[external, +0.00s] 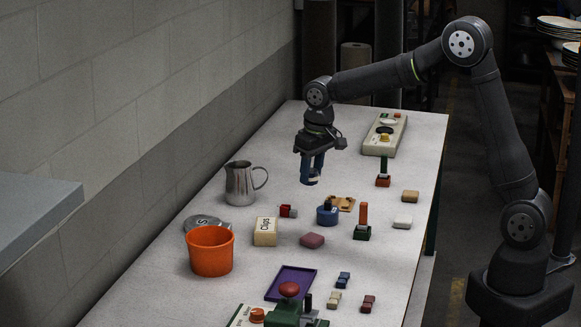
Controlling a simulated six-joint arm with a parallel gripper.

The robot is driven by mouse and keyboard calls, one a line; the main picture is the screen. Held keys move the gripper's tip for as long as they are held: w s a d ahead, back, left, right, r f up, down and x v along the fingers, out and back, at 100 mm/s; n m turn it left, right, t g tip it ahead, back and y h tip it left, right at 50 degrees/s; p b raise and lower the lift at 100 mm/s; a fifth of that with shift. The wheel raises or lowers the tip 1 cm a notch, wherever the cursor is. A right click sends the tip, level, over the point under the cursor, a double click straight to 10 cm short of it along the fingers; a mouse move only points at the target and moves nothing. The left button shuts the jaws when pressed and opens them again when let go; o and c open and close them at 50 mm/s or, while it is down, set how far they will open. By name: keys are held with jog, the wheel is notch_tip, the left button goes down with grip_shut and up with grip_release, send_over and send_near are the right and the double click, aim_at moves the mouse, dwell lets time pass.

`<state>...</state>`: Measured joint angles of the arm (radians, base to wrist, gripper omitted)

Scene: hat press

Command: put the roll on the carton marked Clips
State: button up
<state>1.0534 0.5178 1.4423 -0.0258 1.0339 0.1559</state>
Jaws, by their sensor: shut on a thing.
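The carton marked Clips (265,238) is a small cream box standing on the table, left of the middle, with its lettering on top. My gripper (311,172) points down above the table, behind and to the right of the carton. It is shut on a small blue and white thing, which looks like the roll (309,181). The roll hangs in the air, clear of the table and apart from the carton. The fingers hide part of it. The top of the carton looks bare.
A metal jug (240,185) and an orange pot (209,252) stand left of the carton. A red and grey piece (288,211), a blue round piece (327,215) and a mauve block (312,240) lie close by. A purple tray (291,282) is in front.

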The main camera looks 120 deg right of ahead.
jog(key=d+r, duration=0.1)
jog(key=d, duration=0.3)
send_over(265, 224)
jog(key=f, duration=0.7)
jog(key=shift+s+a, duration=0.1)
jog(key=shift+a, duration=0.1)
jog(key=shift+f, duration=1.95)
jog(key=shift+f, duration=0.15)
jog(key=o, duration=1)
jog(key=r, duration=0.4)
jog(key=a+r, duration=0.1)
jog(key=r, duration=0.7)
jog(key=shift+s+a+r, duration=0.1)
jog(key=shift+s+a, duration=0.25)
jog(key=shift+s, duration=0.05)
